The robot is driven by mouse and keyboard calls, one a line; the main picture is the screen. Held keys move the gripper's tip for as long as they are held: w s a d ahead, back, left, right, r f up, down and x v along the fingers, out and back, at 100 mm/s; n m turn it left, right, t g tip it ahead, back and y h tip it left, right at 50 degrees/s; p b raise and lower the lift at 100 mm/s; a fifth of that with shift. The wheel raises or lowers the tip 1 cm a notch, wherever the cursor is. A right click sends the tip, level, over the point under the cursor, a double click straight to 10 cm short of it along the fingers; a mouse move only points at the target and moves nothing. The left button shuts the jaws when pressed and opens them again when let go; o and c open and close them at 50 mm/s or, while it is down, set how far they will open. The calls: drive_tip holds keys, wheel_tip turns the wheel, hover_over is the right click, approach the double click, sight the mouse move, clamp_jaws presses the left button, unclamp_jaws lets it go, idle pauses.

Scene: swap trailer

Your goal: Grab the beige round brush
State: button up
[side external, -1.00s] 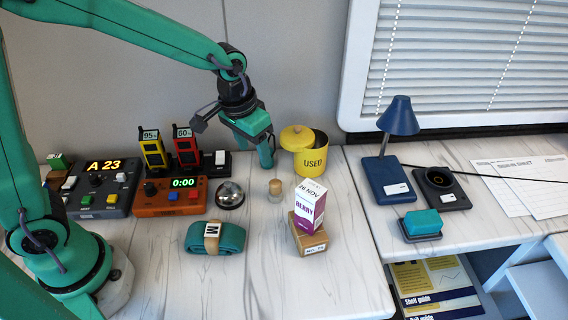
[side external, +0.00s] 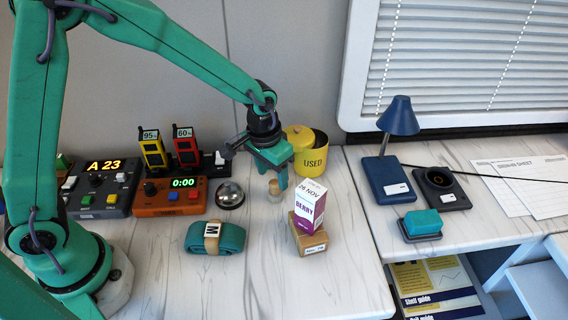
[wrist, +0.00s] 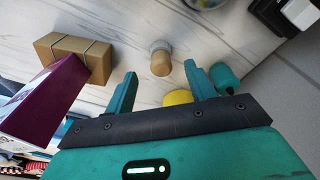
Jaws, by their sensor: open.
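The beige round brush (side external: 274,186) is a small upright stub on the white desk, left of the purple and white carton. In the wrist view the brush (wrist: 161,60) shows its beige top and paler base, just beyond the gap between my fingertips. My gripper (side external: 279,181) hangs over the brush's spot and partly overlaps it in the side view. In the wrist view my gripper (wrist: 160,72) has its two teal fingers spread apart with nothing between them. I cannot tell exactly how high the fingertips are above the desk.
The yellow tin (side external: 313,160) stands close behind my gripper. The purple carton (side external: 307,208) on a tan box (side external: 306,238) stands close to the right. A bell (side external: 230,195) is to the left, and a teal rolled strap (side external: 230,240) lies front left. The desk front is clear.

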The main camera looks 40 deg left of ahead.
sight(274, 182)
drive_tip(key=shift+w+f, duration=0.2)
drive_tip(key=shift+f, duration=1.1)
drive_tip(key=shift+w+f, duration=0.2)
drive_tip(key=shift+f, duration=1.1)
drive_tip(key=c, duration=1)
drive_tip(key=shift+c, duration=0.2)
drive_tip(key=shift+r, duration=5)
